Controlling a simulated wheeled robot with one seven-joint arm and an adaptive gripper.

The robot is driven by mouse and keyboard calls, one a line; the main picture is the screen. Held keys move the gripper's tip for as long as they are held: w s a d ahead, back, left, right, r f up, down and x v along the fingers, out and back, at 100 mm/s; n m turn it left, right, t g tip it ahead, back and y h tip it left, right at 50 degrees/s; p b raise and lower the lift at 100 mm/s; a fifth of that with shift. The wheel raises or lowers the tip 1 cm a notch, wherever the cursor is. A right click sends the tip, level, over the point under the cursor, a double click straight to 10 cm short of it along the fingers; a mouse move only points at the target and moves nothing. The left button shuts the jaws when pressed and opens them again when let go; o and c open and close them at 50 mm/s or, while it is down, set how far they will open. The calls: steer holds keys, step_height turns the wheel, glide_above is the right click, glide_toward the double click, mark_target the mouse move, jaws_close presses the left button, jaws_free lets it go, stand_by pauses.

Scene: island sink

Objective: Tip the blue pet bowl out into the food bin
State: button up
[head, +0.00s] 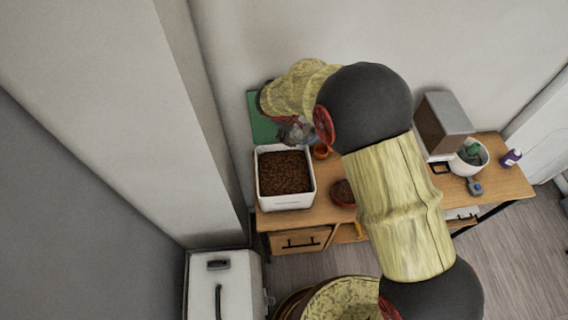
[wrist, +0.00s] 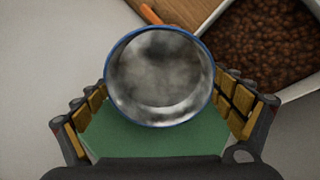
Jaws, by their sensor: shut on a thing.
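The blue pet bowl (wrist: 160,75) shows in the wrist view with a thin blue rim and a shiny grey inside. I see no brown food in it. My gripper (wrist: 162,92) is shut on the bowl, with a finger on either side of it. In the head view my gripper (head: 297,131) is at the back edge of the food bin (head: 287,202), mostly hidden by my arm; I cannot make out the bowl clearly there. The food bin is a white open box full of brown kibble, and its wall (wrist: 284,96) shows at the upper right in the wrist view.
A green board (head: 262,128) lies at the table's back left. A reddish bowl (head: 343,193) with brown contents and an orange item (head: 320,152) are right of the bin. A grey-brown box (head: 443,125), a white pot (head: 467,168) and a purple bottle (head: 511,158) stand farther right.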

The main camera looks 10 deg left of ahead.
steer(key=shift+w+d+r+g+p, duration=0.1)
steer(key=shift+w+r+g+p, duration=0.1)
steer(key=shift+r+p, duration=0.75)
steer(key=shift+w+d+r+g+p, duration=0.15)
steer(key=shift+r+p, duration=0.6)
steer(key=shift+p, duration=0.4)
steer(key=w+r+g+p, duration=0.1)
steer(key=r+p, duration=0.2)
steer(key=p, duration=0.3)
steer(key=w+d+r+g+y+p, duration=0.1)
steer(key=r+p, duration=0.2)
steer(key=p, duration=0.3)
steer(key=w+d+r+g+y+p, duration=0.1)
steer(key=r+p, duration=0.3)
steer(key=p, duration=0.2)
steer(key=shift+w+d+p, duration=0.1)
steer(key=shift+w+p, duration=0.15)
steer(key=shift+p, duration=0.05)
steer(key=shift+w+d+f+y, duration=0.1)
steer(key=shift+d+f+y, duration=0.1)
steer(key=shift+y, duration=0.1)
steer(key=shift+w+d+r+g+y, duration=0.1)
steer(key=shift+w+d+g+y, duration=0.15)
steer(key=shift+w+g+y, duration=0.45)
steer(key=shift+s+h, duration=0.2)
steer(key=shift+h, duration=0.1)
steer(key=shift+w+m, duration=0.1)
steer(key=shift+m, duration=0.2)
